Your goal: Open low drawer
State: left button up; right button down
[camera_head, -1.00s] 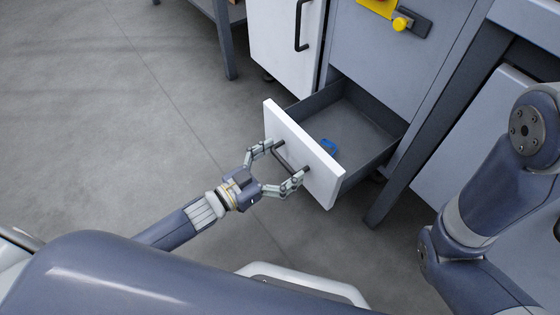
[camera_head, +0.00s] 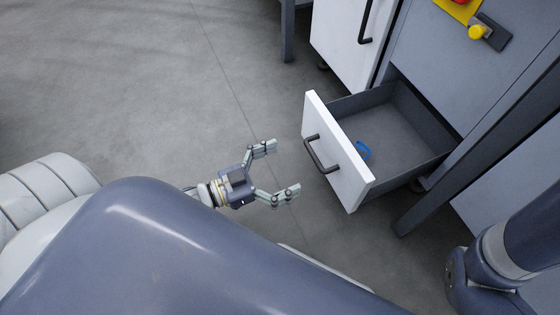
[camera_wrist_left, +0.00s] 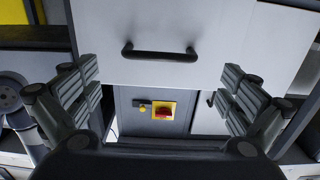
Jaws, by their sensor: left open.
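The low drawer (camera_head: 338,150) stands pulled out from the grey cabinet, with its white front facing my left gripper. Its inside shows, with a small blue object (camera_head: 362,150) near the front. Its dark bar handle (camera_head: 318,156) is free. My left gripper (camera_head: 282,170) is open and empty, a short way in front of the handle and apart from it. In the left wrist view the handle (camera_wrist_left: 160,52) lies ahead, between and beyond the spread fingers (camera_wrist_left: 160,95). My right gripper is not in view; only part of my right arm shows at lower right.
A white cabinet door (camera_head: 345,35) with a dark handle stands behind the drawer. A dark table leg (camera_head: 440,185) stands right of the drawer. The floor (camera_head: 150,90) to the left is clear.

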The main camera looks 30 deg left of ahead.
pick_arm(q)
jog(key=shift+s+a, duration=0.4)
jog(key=shift+s, duration=0.05)
jog(key=shift+r, duration=0.1)
